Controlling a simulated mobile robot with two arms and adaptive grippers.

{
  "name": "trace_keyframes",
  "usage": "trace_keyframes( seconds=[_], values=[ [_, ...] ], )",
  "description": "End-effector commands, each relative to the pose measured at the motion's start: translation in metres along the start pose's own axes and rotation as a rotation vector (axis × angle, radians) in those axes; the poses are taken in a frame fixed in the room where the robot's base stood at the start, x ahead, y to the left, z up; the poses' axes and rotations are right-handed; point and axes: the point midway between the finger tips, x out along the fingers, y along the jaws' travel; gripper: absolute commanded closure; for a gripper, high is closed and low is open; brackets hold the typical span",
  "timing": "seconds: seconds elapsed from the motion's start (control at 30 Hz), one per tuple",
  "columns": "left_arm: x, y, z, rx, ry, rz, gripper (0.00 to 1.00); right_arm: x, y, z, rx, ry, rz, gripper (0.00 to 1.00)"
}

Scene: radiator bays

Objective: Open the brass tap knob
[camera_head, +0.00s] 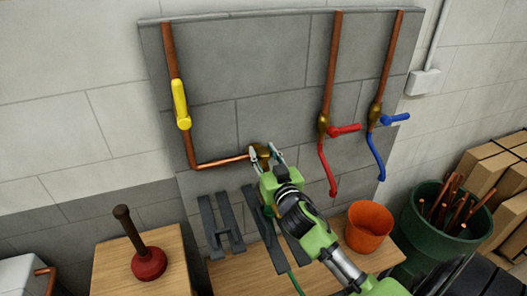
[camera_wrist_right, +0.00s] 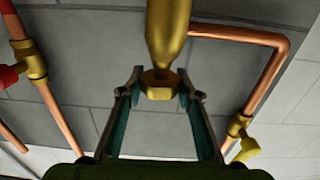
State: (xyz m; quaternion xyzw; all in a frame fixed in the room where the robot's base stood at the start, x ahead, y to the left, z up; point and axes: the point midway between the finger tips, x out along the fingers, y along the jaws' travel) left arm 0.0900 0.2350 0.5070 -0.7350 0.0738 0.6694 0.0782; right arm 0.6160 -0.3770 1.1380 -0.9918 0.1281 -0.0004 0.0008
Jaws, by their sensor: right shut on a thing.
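The brass tap (camera_head: 261,150) sits at the end of the copper pipe low on the grey panel, mostly behind my right gripper (camera_head: 266,156). The right wrist view shows its rounded brass body (camera_wrist_right: 168,35) above a faceted brass knob (camera_wrist_right: 160,86). The fingers of my right gripper stand on either side of this knob, and the jaws are shut on it. Small gaps seem to show beside the knob in that view, but contact is hard to see. My left gripper is in neither view.
A yellow lever (camera_head: 181,105) is on the left pipe. Red (camera_head: 344,130) and blue (camera_head: 395,119) levers are to the right. Below are a wooden bench (camera_head: 232,272), dark brackets (camera_head: 220,225), an orange bucket (camera_head: 368,226), a plunger (camera_head: 148,262) and a green bin (camera_head: 428,240).

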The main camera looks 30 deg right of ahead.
Motion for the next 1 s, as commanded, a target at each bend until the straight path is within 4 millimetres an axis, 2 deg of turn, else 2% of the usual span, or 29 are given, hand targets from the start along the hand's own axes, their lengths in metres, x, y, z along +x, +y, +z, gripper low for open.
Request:
trace_keyframes(
  seconds=[0.2,0.47,0.67,1.0],
  values=[
    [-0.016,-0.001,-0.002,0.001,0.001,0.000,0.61,0.000,0.003,-0.003,-0.009,-0.002,-0.183,0.90],
    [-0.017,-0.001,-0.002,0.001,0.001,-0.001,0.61,0.002,0.003,0.000,-0.014,-0.003,-0.429,0.90],
    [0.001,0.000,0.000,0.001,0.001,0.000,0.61,0.002,0.003,0.003,-0.013,-0.002,-0.618,0.90],
    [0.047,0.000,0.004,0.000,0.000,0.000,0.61,0.003,0.003,0.003,-0.008,0.005,-0.907,0.90]
  ],
)
